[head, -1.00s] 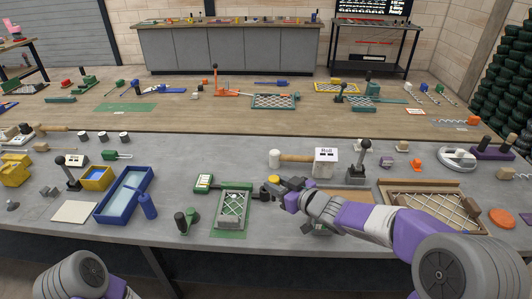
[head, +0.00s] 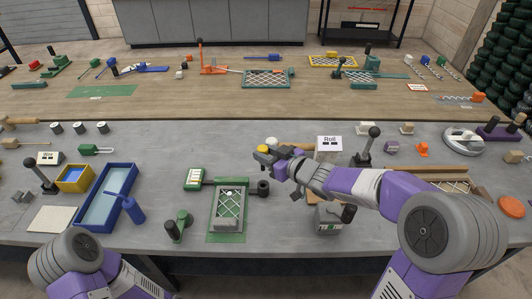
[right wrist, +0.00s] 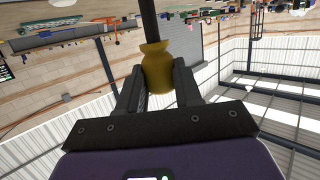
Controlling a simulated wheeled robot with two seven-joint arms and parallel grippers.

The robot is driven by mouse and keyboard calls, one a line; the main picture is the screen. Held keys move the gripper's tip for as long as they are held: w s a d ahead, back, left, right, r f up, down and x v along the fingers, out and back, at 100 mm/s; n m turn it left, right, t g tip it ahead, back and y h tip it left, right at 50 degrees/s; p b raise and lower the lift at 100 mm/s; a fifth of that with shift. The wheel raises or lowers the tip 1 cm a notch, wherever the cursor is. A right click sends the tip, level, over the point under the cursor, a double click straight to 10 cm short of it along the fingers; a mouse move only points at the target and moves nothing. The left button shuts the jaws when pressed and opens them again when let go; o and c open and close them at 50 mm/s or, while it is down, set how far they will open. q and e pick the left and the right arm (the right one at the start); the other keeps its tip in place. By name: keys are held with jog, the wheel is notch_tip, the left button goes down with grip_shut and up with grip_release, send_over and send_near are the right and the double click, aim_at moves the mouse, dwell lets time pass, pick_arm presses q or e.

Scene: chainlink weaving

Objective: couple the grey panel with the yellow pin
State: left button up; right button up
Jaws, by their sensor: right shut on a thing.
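The grey panel (head: 218,226), a grey frame with wire mesh, lies on a green mat (head: 226,238) at the middle front of the bench. A green bar runs along its far edge. My right gripper (head: 266,153) is shut on the yellow pin (head: 263,149), beyond and right of the panel and apart from it. In the right wrist view the pin's yellow waisted body (right wrist: 157,68) sits between both fingers (right wrist: 158,90), with a dark rod running out past the top edge. My left arm shows at lower left, but its gripper is outside the picture.
A green box (head: 193,179) stands left of the panel and a dark cylinder (head: 263,188) right of it. A green-and-dark handle (head: 179,225) is at front left. A blue tray (head: 103,195) lies farther left.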

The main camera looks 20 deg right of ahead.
jog(key=b, duration=0.5)
send_over(267, 188)
jog(key=shift+w+f, duration=0.2)
jog(key=shift+f, duration=2.55)
jog(key=shift+f, duration=0.15)
jog(key=shift+f+b, duration=2.35)
jog(key=shift+f, duration=0.4)
jog(key=shift+f, duration=0.1)
jog(key=o, duration=1.1)
jog(key=shift+o, duration=0.2)
